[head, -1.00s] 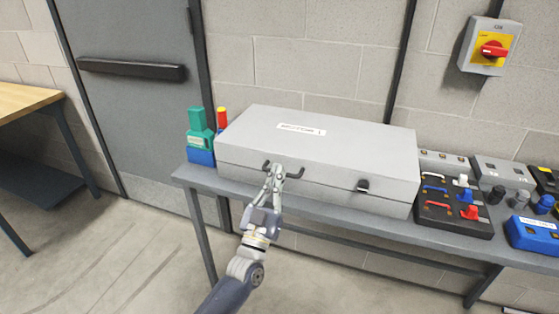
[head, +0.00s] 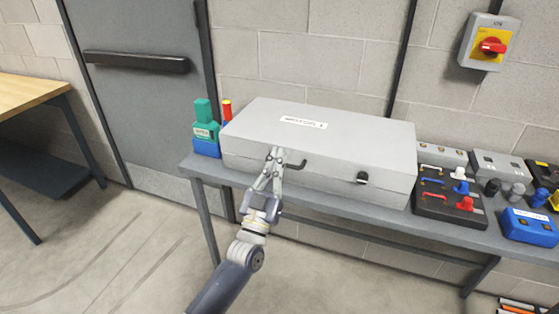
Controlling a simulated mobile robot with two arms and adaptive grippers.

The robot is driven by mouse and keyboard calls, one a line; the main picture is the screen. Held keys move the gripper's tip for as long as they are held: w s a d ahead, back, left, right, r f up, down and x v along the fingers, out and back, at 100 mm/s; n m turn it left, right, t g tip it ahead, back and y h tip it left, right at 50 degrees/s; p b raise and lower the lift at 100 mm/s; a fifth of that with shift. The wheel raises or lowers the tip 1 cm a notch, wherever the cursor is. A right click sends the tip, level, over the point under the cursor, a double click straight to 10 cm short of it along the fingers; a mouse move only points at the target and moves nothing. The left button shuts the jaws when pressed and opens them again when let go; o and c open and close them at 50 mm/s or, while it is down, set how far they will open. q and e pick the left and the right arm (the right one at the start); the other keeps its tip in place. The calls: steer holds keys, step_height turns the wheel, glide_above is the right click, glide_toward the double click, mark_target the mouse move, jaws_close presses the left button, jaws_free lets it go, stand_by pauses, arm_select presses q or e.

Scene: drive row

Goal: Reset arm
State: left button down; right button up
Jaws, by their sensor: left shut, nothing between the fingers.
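My left gripper (head: 277,156) is shut and empty, with its fingertips pointing up in front of the grey case's front face. The grey case (head: 350,141) lies closed on the grey bench, with a white label on its lid. Its dark front handle (head: 298,166) shows just right of my fingertips, and my gripper hides the handle's left part. Whether the fingers touch the handle or the case, I cannot tell. A dark latch (head: 362,178) sits on the case's front to the right. My right gripper is not in view.
The grey bench (head: 400,224) also carries a green and blue device (head: 206,130) at left and a black panel with coloured plugs (head: 450,196) and a blue box (head: 529,227) at right. A wooden table (head: 30,95) stands far left. A red-yellow switch (head: 490,43) is on the wall. Open floor lies front left.

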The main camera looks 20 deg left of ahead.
arm_select(q)
steer(key=b+v, duration=0.1)
steer(key=v, duration=0.8)
step_height(320, 180, down, 25)
steer(key=s+d+m+g+h, duration=0.1)
steer(key=m+g, duration=0.1)
steer(key=g, duration=0.5)
steer(key=s+f+g, duration=0.3)
steer(key=s+f, duration=0.1)
steer(key=f, duration=0.5)
steer(key=s+f+g, duration=0.2)
steer(key=s+f, duration=0.3)
steer(key=f, duration=0.3)
steer(key=s+a+f+g, duration=0.1)
steer(key=s+f+g, duration=0.4)
steer(key=s+f, duration=0.85)
steer(key=s+a+f+g+y, duration=0.1)
steer(key=s+f+g, duration=0.2)
steer(key=s, duration=0.9)
steer(key=s+a+f+g, duration=0.2)
steer(key=s+f, duration=0.3)
steer(key=s, duration=0.7)
steer(key=shift+g+y+p, duration=0.3)
steer(key=shift+g+y, duration=0.1)
steer(key=shift+g, duration=0.4)
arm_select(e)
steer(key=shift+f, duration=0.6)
